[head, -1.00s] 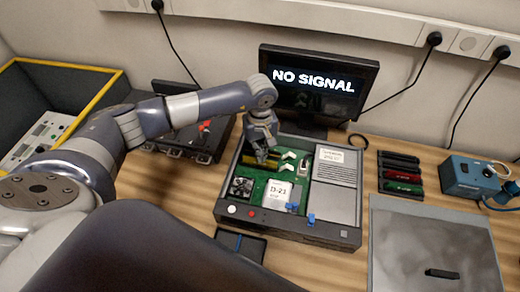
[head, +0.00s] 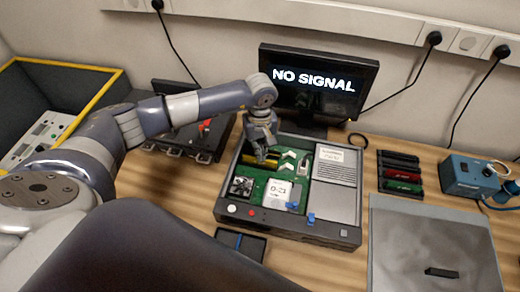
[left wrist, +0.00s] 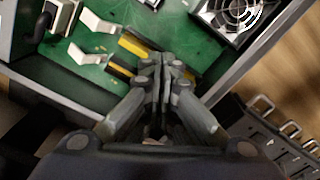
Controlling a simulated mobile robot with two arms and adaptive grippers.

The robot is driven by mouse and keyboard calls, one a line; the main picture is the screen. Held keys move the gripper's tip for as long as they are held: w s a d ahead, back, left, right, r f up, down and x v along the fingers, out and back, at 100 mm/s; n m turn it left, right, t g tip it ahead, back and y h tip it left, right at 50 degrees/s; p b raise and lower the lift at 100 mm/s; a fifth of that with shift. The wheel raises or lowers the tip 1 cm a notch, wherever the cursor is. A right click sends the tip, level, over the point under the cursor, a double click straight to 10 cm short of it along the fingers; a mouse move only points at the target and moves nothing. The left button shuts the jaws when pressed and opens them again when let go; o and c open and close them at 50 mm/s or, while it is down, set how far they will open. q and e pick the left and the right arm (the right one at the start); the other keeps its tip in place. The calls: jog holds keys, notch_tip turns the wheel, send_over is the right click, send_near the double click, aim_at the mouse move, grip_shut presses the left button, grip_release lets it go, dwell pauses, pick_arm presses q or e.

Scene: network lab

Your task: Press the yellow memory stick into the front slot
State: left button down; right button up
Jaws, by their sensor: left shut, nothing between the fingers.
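The yellow memory stick (head: 250,162) lies across the green board inside the open computer case (head: 290,236), partly hidden by my left gripper (head: 263,158). In the left wrist view, two yellow-and-black strips show near the white latches, an upper one (left wrist: 133,45) and a lower one (left wrist: 122,68). I cannot tell how deep either sits. My left gripper (left wrist: 165,62) is shut and empty, with its fingertips over the right part of these strips. Whether they touch is unclear. My right gripper is not in view.
The fan (head: 241,187) and the labelled square block (head: 277,193) sit in front of the strips. A monitor (head: 318,85) reading "NO SIGNAL" stands behind the case.

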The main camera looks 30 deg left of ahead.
pick_arm(q)
jog(key=shift+f+b, duration=1.25)
jog(key=shift+b, duration=0.05)
dwell(0.7)
jog(key=shift+r, duration=0.1)
jog(key=shift+r+p, duration=0.45)
jog(key=shift+r, duration=0.15)
jog(key=shift+r+p, duration=1.25)
jog(key=shift+r, duration=1.6)
